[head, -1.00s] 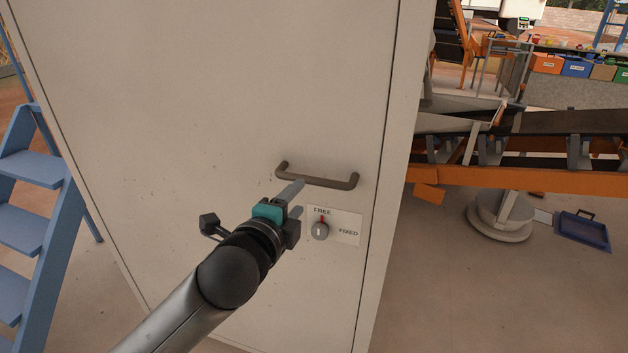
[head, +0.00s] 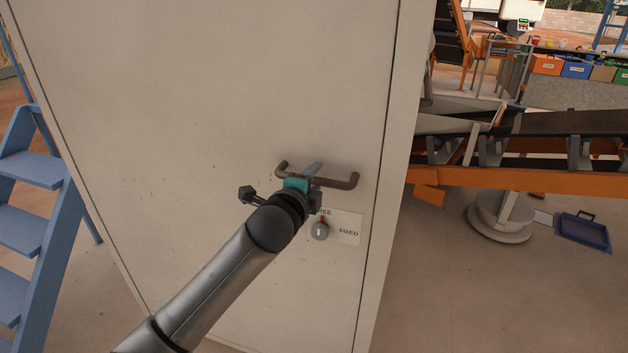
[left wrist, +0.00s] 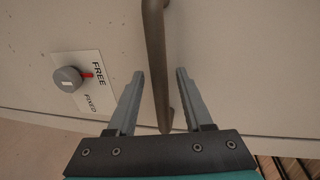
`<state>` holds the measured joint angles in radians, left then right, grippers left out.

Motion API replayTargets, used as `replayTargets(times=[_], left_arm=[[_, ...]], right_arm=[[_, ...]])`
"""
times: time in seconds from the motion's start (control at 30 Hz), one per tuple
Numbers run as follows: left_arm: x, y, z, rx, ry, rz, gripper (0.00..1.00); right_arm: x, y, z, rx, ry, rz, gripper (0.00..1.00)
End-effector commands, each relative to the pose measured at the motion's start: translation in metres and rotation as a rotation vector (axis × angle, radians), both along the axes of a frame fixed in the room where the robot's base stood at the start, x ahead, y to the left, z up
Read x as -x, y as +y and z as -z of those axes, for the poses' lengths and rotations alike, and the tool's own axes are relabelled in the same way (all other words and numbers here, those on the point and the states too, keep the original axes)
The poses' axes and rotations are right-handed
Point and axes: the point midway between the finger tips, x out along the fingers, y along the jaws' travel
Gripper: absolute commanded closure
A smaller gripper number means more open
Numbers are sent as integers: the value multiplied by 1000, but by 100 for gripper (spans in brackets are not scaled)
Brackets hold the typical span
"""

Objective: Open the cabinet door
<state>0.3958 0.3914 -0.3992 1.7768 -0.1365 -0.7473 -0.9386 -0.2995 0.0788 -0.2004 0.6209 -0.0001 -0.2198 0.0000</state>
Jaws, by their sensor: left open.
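The cabinet door (head: 200,100) is a tall, pale panel that looks shut. Its dark bar handle (head: 342,182) runs roughly level near the right edge. My left gripper (head: 312,170) is open at the handle and hides part of it. In the left wrist view the handle (left wrist: 154,40) runs between the two spread fingers of my left gripper (left wrist: 160,73); I cannot tell whether either touches it. Below the handle is a grey knob (head: 320,231) on a white plate marked FREE and FIXED (head: 348,231). Its red mark points toward FREE. My right gripper is not in view.
Blue steps (head: 35,200) stand left of the cabinet. An orange and black conveyor (head: 520,150) runs behind it on the right. A blue tray (head: 583,231) lies on the floor at the right.

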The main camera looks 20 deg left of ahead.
Motion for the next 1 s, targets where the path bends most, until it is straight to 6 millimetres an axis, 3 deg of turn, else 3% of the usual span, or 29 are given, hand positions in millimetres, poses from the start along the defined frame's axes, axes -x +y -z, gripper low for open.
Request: replayTargets(times=[0.23,0.7,1.0], left_arm=[[0,0,0,0,0,0,49],[0,0,0,0,0,0,100],[0,0,0,-1,1,-1,100]], right_arm=[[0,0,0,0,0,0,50],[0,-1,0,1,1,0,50],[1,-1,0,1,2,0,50]])
